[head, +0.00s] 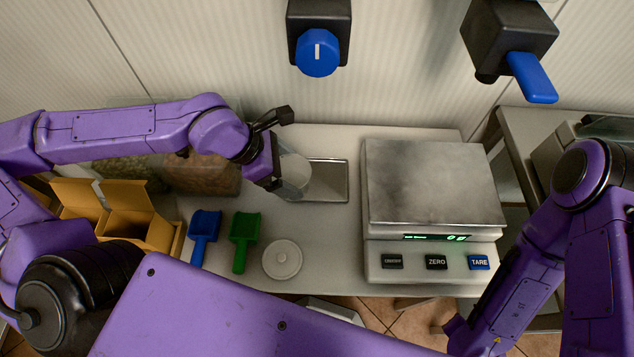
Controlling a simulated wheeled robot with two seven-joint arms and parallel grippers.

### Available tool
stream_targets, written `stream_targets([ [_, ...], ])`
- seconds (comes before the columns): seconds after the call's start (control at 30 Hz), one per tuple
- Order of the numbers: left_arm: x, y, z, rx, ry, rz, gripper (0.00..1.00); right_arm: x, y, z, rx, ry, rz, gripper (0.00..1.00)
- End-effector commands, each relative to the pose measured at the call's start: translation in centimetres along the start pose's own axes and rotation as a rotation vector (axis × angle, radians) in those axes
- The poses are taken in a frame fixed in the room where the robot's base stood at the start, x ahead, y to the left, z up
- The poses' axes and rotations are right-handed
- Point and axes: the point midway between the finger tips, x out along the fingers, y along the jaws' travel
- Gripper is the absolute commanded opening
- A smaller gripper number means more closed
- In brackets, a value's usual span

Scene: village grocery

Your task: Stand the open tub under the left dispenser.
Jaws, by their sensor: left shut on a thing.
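My left gripper (273,165) is shut on the open tub (296,174), a small translucent tub. The gripper hides the tub's left side. The tub overlaps the left end of a metal drip plate (330,182) in the picture; I cannot tell whether it touches the plate. The left dispenser (318,45), black with a round blue knob, is on the wall above and behind the plate. A white round lid (282,259) lies on the counter in front. My right arm is at the right, but its gripper does not show.
A scale (433,185) with an empty metal pan stands right of the plate. Blue (205,232) and green (243,238) scoops lie left of the lid. A cardboard box (130,218) and clear bins are further left. A second dispenser (512,42) with a blue lever hangs upper right.

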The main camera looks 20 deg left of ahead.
Motion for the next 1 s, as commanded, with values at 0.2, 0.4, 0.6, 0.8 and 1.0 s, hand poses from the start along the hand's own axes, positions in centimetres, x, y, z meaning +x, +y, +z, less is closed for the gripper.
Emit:
stream_targets([
  [0.2, 3.7, 2.8, 1.8, 0.004, 0.008, -0.005, 0.61, 2.5, -0.2, 1.1, 0.0, -0.002, 0.001, 0.43],
  [0.4, 8.0, 4.8, 1.6, 0.002, 0.003, -0.002, 0.61, 2.5, -0.2, 1.1, 0.0, 0.0, 0.0, 0.43],
  [0.6, 10.8, 5.9, 1.2, -0.001, 0.004, -0.004, 0.61, 2.5, -0.2, 1.1, 0.0, -0.001, 0.001, 0.43],
  [0.8, 12.6, 5.9, -0.1, 0.001, 0.001, 0.0, 0.61, 2.5, -0.2, 1.1, 0.0, -0.001, 0.001, 0.43],
  [1.0, 12.6, 5.9, -0.1, 0.001, 0.001, 0.001, 0.61, 2.5, -0.2, 1.1, 0.0, -0.001, 0.001, 0.43],
])
